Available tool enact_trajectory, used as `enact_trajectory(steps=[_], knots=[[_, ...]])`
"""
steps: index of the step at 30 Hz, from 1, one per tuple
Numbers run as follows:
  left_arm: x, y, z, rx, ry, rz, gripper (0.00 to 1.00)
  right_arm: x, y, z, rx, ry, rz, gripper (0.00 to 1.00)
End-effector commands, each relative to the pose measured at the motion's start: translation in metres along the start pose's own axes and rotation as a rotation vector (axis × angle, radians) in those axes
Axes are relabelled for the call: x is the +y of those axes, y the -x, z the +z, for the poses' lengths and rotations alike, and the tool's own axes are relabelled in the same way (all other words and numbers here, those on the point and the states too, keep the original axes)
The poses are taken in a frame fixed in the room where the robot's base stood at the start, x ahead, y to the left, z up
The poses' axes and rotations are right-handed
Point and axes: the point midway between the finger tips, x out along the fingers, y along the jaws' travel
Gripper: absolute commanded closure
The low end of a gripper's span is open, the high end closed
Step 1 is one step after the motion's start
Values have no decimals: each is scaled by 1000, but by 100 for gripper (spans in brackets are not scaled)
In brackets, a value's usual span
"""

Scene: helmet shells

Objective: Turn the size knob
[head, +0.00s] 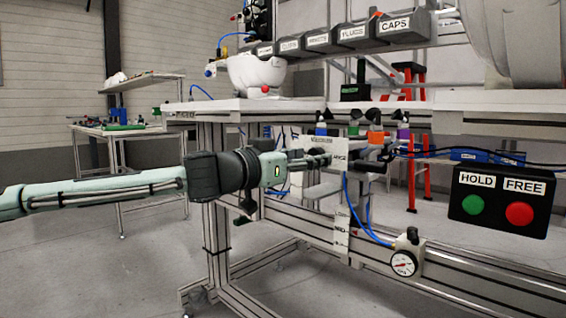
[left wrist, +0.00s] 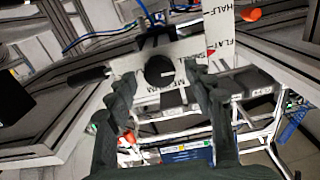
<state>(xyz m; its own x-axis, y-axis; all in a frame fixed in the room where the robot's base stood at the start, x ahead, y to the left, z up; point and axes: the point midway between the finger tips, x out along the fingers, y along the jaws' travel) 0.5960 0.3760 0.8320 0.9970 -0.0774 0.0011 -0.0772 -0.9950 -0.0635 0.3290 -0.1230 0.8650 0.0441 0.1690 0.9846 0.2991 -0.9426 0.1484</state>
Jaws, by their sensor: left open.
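The size knob (left wrist: 160,71) is a round black knob on a white plate (left wrist: 127,84) in the left wrist view. The plate's lettering reads MEDIUM and SMALL; the rest is partly covered. My left gripper (left wrist: 161,80) is open, with one finger on each side of the knob. I cannot tell whether the fingers touch it. In the head view my left gripper (head: 322,160) reaches in from the left to the white plate (head: 340,157) under the bench top. The knob is not clearly visible there. My right gripper is not in view.
A white strip marked HALF and FLAT (left wrist: 221,35) stands close to the right finger. A pressure gauge (head: 403,262) and a HOLD/FREE button box (head: 497,203) are to the right. Blue hoses (head: 366,222) hang below the plate. The bench top (head: 250,104) lies above my gripper.

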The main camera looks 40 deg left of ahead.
Motion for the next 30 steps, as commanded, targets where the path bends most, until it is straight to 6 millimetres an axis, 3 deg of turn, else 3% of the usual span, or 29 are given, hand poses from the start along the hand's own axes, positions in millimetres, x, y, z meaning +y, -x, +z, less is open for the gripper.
enact_trajectory(steps=[15, 21, 30], knots=[[-1, 91, -1, 1, -1, -2, 47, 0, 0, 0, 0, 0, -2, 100], [0, 105, 0, -1, 1, 1, 47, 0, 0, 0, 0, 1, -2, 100], [0, 107, 0, -2, 2, 2, 47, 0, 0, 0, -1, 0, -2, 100]])
